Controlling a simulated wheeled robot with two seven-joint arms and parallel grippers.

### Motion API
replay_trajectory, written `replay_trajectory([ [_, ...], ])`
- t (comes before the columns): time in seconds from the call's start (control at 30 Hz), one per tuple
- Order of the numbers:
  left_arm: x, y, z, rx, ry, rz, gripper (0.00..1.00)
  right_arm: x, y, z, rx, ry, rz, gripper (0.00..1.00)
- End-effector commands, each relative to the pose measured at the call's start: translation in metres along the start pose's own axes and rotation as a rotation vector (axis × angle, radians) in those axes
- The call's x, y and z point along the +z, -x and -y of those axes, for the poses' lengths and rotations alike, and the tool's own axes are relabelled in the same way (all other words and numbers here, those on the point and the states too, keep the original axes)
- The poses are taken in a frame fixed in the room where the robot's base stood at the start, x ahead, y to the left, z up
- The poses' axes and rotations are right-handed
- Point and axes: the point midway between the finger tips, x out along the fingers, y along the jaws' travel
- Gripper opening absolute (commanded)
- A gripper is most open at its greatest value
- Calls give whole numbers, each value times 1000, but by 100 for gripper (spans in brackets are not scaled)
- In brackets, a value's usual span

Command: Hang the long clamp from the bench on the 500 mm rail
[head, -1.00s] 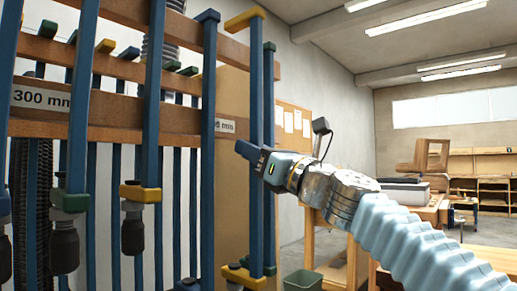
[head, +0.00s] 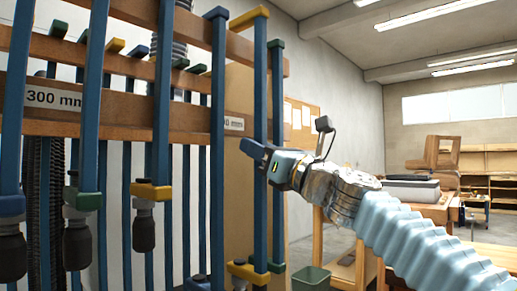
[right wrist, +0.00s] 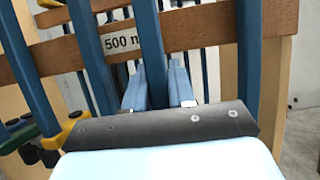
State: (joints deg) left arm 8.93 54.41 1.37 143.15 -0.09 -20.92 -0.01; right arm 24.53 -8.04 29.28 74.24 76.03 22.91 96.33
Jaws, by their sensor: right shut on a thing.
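The long clamp has a blue bar (head: 260,95) with a yellow jaw (head: 248,18) at its top and another yellow piece low down (head: 247,272). It stands upright in front of the rail's right end. My right gripper (head: 254,151) reaches in from the right and is shut on the bar. I cannot tell whether the top jaw rests on the rail. The 500 mm rail (right wrist: 205,24) carries its label (right wrist: 121,42) in the right wrist view. My left gripper is out of view.
A long blue clamp with a blue top (head: 217,80) hangs just left, and a green-capped one (head: 277,90) is close on the right. Shorter clamps hang on the 300 mm rail (head: 125,108). A bin (head: 312,279) stands below; a bench (head: 435,208) is at right.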

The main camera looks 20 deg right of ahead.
Motion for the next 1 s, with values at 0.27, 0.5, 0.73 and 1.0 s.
replay_trajectory([
  [0.27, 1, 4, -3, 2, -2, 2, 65, -2, -11, -1, 1, 0, 2, 0],
  [0.5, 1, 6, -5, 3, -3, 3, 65, -7, -23, 0, 2, -1, 2, 0],
  [0.73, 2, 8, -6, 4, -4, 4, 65, -10, -30, -1, 2, 0, 3, 0],
  [1.0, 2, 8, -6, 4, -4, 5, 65, -11, -31, 0, 1, 0, 3, 0],
])
